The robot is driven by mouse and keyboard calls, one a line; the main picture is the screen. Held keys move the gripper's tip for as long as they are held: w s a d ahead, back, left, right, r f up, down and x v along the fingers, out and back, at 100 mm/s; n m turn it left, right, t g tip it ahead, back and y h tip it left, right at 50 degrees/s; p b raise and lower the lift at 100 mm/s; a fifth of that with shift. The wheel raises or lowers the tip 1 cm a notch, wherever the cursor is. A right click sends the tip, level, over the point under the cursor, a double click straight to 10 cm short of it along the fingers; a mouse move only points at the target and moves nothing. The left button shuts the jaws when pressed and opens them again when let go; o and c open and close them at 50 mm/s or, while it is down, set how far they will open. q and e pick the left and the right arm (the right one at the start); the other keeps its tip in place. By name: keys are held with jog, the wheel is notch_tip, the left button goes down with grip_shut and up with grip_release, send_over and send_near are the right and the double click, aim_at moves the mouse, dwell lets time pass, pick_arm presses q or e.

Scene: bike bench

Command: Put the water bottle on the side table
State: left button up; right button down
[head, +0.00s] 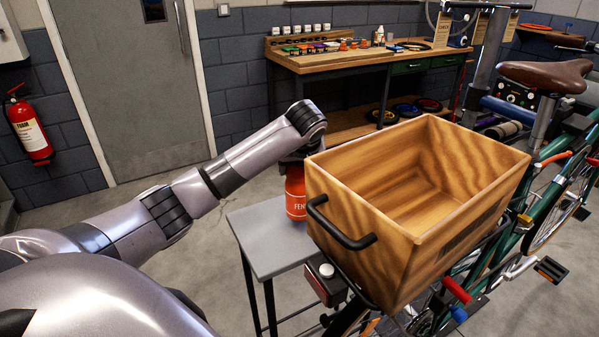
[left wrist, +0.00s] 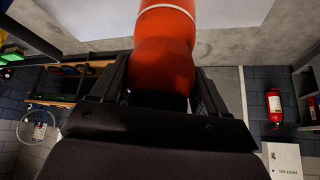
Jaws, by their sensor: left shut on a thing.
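The orange-red water bottle (head: 295,196) is upright at the back of the small grey side table (head: 268,250), partly hidden by the wooden crate. Its base appears at or just above the tabletop; I cannot tell if it touches. My left gripper (head: 296,160) is shut on the bottle's upper part, and its fingers are mostly hidden by the crate in the head view. In the left wrist view the bottle (left wrist: 165,45) sits between the two fingers (left wrist: 162,88), with a pale grey surface beyond it. My right gripper is not in view.
The empty wooden crate (head: 345,225) on the bicycle's rear rack stands close to the right of the bottle, its black handle (head: 340,225) facing the table. The front of the side table is clear. A workbench (head: 365,60) stands at the back; a fire extinguisher (head: 30,130) hangs at left.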

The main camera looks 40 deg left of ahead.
pick_arm(q)
jog(key=shift+f, duration=1)
jog(key=o, duration=1.8)
jog(key=shift+f, duration=0.1)
jog(key=shift+o, duration=0.2)
jog(key=v, duration=0.7)
jog(key=shift+r, duration=0.3)
jog(key=shift+s, duration=0.15)
